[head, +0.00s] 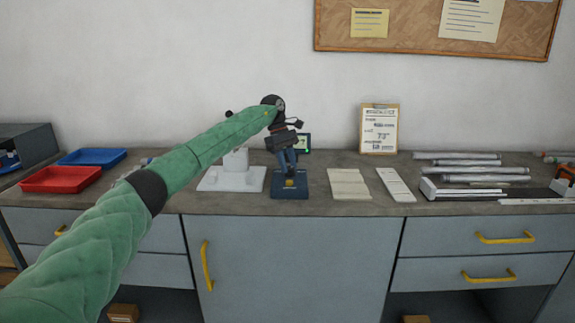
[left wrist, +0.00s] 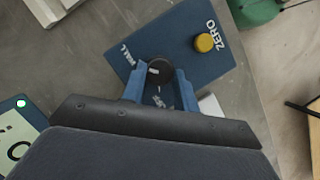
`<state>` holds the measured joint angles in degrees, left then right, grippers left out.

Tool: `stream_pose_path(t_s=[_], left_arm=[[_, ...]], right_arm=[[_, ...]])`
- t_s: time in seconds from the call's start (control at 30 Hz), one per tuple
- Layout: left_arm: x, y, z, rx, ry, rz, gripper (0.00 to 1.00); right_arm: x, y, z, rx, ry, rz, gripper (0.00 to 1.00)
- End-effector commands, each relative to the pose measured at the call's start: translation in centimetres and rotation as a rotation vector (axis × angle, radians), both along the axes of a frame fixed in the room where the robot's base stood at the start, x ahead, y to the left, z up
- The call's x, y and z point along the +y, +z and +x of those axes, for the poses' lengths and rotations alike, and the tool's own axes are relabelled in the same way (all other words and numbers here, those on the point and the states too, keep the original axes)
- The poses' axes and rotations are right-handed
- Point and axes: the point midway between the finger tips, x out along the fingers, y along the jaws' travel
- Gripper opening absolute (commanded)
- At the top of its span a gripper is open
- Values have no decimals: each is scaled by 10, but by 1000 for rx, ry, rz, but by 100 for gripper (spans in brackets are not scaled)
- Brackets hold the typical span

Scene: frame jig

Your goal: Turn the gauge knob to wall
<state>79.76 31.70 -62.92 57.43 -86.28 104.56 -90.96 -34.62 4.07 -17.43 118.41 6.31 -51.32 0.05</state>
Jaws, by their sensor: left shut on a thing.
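The gauge is a blue block (head: 290,193) on the workbench. In the left wrist view its blue top (left wrist: 185,25) carries the white words WALL and ZERO and a yellow button (left wrist: 204,43) near ZERO. The black round knob (left wrist: 159,70) sits near the WALL side with a small white mark on it; I cannot tell exactly where the mark points. My left gripper (left wrist: 160,82) has its blue fingers on either side of the knob and is shut on it. In the head view the gripper (head: 287,168) comes down over the block and hides the knob. My right gripper is not in view.
A green-framed display (head: 304,142) stands just behind the gripper. A white fixture (head: 232,178) is to the left, and pale plates (head: 348,184) lie to the right. Red (head: 62,179) and blue (head: 92,157) trays are at far left, and rods (head: 458,163) at far right.

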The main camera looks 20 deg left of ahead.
Motion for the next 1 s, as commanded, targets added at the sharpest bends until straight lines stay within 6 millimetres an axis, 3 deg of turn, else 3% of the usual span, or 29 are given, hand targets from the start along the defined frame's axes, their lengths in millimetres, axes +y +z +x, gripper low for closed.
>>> stream_pose_path(t_s=[0.37,0.87,0.9,1.0], left_arm=[[0,1,2,-2,-143,0,7],[0,1,2,-3,-162,0,7],[0,1,2,-3,-162,0,32],[0,1,2,-2,-163,0,51]], right_arm=[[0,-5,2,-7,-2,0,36],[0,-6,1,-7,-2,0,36],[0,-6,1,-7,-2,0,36],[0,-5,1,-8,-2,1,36]])
